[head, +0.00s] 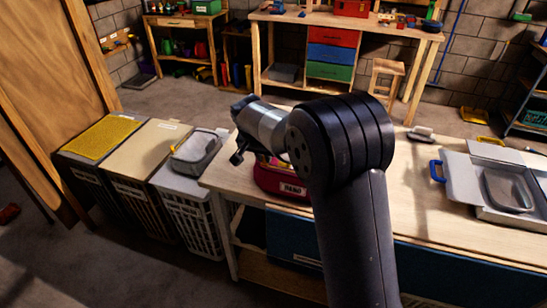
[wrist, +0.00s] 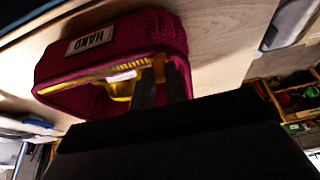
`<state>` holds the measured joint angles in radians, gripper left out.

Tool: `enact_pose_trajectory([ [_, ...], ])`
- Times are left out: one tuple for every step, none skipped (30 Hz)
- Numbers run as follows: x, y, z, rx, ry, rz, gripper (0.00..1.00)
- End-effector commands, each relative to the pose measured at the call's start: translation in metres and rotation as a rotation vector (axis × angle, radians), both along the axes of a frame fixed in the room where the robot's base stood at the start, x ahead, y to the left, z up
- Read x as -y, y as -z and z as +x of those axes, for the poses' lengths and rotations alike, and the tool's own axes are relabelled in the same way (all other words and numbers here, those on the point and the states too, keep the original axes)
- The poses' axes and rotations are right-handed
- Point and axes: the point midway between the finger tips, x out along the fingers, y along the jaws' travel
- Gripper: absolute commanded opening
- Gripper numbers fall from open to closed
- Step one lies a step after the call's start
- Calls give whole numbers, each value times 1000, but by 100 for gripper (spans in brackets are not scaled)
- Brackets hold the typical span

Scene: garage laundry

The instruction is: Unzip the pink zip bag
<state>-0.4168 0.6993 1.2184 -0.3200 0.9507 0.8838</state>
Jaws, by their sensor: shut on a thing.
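The pink zip bag (head: 284,184) lies on the wooden table in the head view, partly hidden behind my arm. It is deep pink with a white label reading HAND. In the wrist view the bag (wrist: 112,36) fills the upper left, and its top gapes along a yellow zip edge, showing a yellow inside with a pale label. My gripper (wrist: 155,78) is at the right end of this opening, its dark fingers close together at the zip line. It is shut on the zip pull, which the fingers mostly hide. In the head view the fingertips are hard to make out.
Left of the table stand lidded laundry bins, one with a yellow top (head: 103,138) and one bearing a grey open case (head: 196,150). An open grey box (head: 462,170) lies on the table's right. A workbench (head: 345,25) stands behind. The table's middle right is mostly clear.

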Motion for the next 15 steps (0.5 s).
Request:
enact_pose_trajectory([
  [-1,0,0,1,-2,0,0],
  [-2,0,0,1,-3,1,0],
  [-2,0,0,1,-3,1,0],
  [-2,0,0,1,-3,1,0],
  [-1,0,1,1,-3,1,0],
  [-1,0,1,1,-3,1,0],
  [-1,0,1,1,-3,1,0],
  [-1,0,1,1,-3,1,0],
  [-1,0,1,1,-3,1,0],
  [-1,0,1,1,-3,1,15],
  [-1,0,1,1,-3,1,17],
  [-1,0,1,1,-3,1,21],
  [-1,0,1,1,-3,1,23],
  [-1,0,1,1,-3,1,26],
  [-1,0,1,1,-3,1,29],
])
